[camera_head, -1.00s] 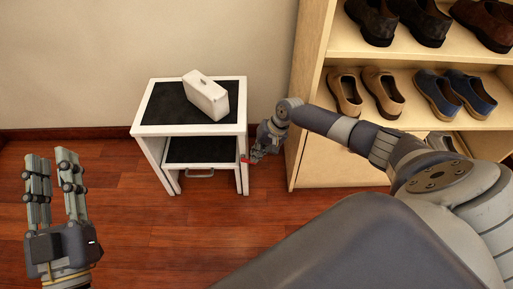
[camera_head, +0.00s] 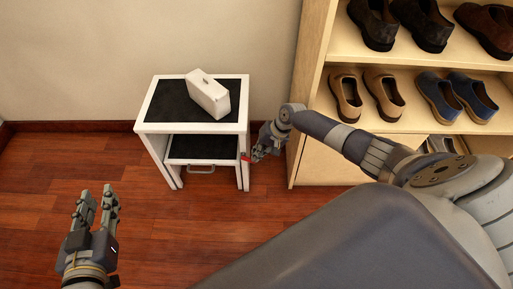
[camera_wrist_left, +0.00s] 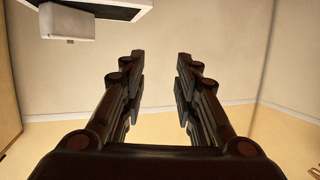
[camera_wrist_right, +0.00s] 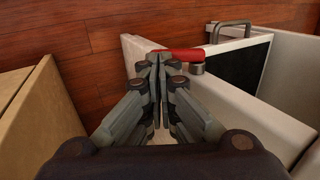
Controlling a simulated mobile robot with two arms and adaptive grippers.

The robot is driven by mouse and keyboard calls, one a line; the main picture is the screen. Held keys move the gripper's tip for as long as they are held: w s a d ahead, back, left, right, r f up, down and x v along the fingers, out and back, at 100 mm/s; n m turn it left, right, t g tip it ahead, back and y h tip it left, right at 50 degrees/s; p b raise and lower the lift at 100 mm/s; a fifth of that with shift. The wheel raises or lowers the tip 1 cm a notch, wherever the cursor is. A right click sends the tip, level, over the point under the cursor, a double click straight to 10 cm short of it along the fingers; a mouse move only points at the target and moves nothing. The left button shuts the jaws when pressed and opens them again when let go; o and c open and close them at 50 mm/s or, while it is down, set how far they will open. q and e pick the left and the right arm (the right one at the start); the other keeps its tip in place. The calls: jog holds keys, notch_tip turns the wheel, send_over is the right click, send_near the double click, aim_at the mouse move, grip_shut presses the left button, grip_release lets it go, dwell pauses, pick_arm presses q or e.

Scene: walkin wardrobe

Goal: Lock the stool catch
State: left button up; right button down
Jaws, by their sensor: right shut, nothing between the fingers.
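The white step stool (camera_head: 145,127) with black treads stands against the wall, its lower step (camera_head: 203,149) tucked under the top. The red catch lever (camera_wrist_right: 180,54) lies across the edge of the stool's side in the right wrist view, beside a metal pivot (camera_wrist_right: 197,68). It is a small red spot in the head view (camera_head: 245,158). My right gripper (camera_wrist_right: 158,58) is shut and empty, with its fingertips right at the lever's left end; I cannot tell if they touch. My left gripper (camera_head: 97,200) is open and empty, in the air at the lower left, away from the stool.
A white case (camera_head: 208,94) lies on the stool's top. A wooden shelf unit (camera_head: 312,125) with several shoes stands close to the right of the stool, leaving a narrow gap where my right gripper is. The floor left of the stool is clear.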

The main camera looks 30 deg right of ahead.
pick_arm(q)
jog(key=shift+s+f+g, duration=0.25)
jog(key=shift+f+g, duration=0.05)
jog(key=shift+f, duration=0.2)
pick_arm(e)
jog(key=x, duration=0.4)
jog(key=shift+s+d+f, duration=0.2)
jog(key=shift+d+f, duration=0.05)
jog(key=shift+d, duration=0.1)
jog(key=shift+r, duration=0.1)
dwell(0.3)
pick_arm(q)
jog(key=s+a+f+g+y+p, duration=0.1)
jog(key=s+a+f+g, duration=0.1)
jog(key=s+f+g, duration=0.2)
jog(key=shift+s+f+p, duration=0.35)
jog(key=shift+s+f, duration=0.3)
jog(key=shift+f, duration=0.5)
pick_arm(e)
notch_tip(320, 180, up, 11)
jog(key=shift+r, duration=0.2)
dwell(0.8)
